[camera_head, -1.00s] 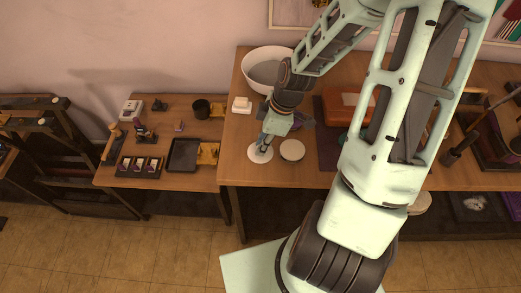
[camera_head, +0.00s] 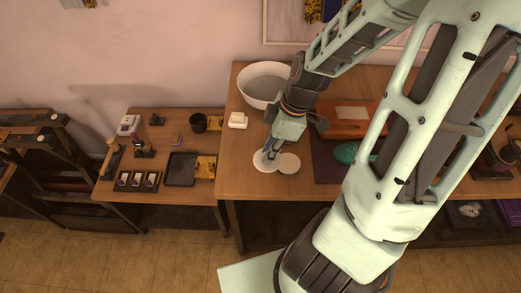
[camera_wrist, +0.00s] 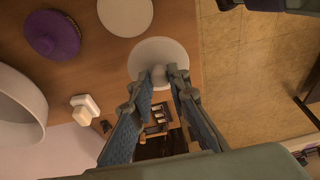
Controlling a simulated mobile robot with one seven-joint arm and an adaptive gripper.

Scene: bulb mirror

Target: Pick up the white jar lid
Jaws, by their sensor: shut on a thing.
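The white jar lid (camera_head: 262,162) is a round disc at the front left of the large wooden table. In the wrist view the lid (camera_wrist: 158,50) shows a small pale knob between the fingertips. My gripper (camera_head: 271,152) is shut on this knob from above; the gripper also shows in the wrist view (camera_wrist: 163,76). The lid looks level and seems raised slightly, since its edge overlaps a second white disc (camera_head: 289,164) in the head view. The fingers hide part of the lid.
A white bowl (camera_head: 246,86) and a small white block-like dish (camera_head: 237,121) stand behind. A purple lid (camera_wrist: 52,35) lies near the second disc (camera_wrist: 124,14). An orange-brown box (camera_head: 350,118) and a teal object (camera_head: 345,152) are to the right. A lower side table (camera_head: 150,118) is at left.

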